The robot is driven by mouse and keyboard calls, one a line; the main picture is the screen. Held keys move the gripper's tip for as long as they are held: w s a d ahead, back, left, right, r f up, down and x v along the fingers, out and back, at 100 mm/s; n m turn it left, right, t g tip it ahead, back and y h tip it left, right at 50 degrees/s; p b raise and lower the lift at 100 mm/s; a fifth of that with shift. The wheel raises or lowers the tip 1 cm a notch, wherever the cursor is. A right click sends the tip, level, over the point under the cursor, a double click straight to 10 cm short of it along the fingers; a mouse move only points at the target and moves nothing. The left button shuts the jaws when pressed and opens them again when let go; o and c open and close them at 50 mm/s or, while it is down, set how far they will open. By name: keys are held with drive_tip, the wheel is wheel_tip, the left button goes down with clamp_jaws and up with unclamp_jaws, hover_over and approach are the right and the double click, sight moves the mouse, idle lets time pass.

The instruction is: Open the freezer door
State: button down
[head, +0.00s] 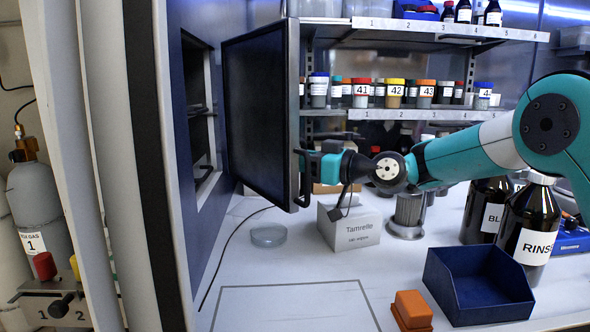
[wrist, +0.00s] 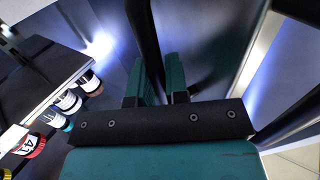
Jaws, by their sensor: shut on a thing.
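The freezer door (head: 256,112) is a dark panel with a grey frame. It stands swung open, well away from the dark opening (head: 198,105) in the blue-grey front at the left. Its black bar handle (head: 306,189) is on the door's right edge. My gripper (head: 304,165) is shut on the handle, with my arm reaching in from the right.
A white Tamrelle box (head: 350,232) and a glass dish (head: 268,236) stand on the bench below the door. Shelves with numbered jars (head: 395,92) are behind my arm. Dark bottles (head: 527,222), a blue bin (head: 478,285) and an orange block (head: 411,310) are at the right.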

drive_tip(key=shift+w+d, duration=0.1)
drive_tip(key=c, duration=1.1)
unclamp_jaws()
drive_tip(key=shift+c, duration=0.2)
drive_tip(key=shift+d, duration=0.1)
drive_tip(key=b+v, duration=0.4)
drive_tip(key=v, duration=1.3)
drive_tip(key=shift+b, duration=0.35)
drive_tip(key=shift+d, duration=0.15)
drive_tip(key=shift+c, duration=0.3)
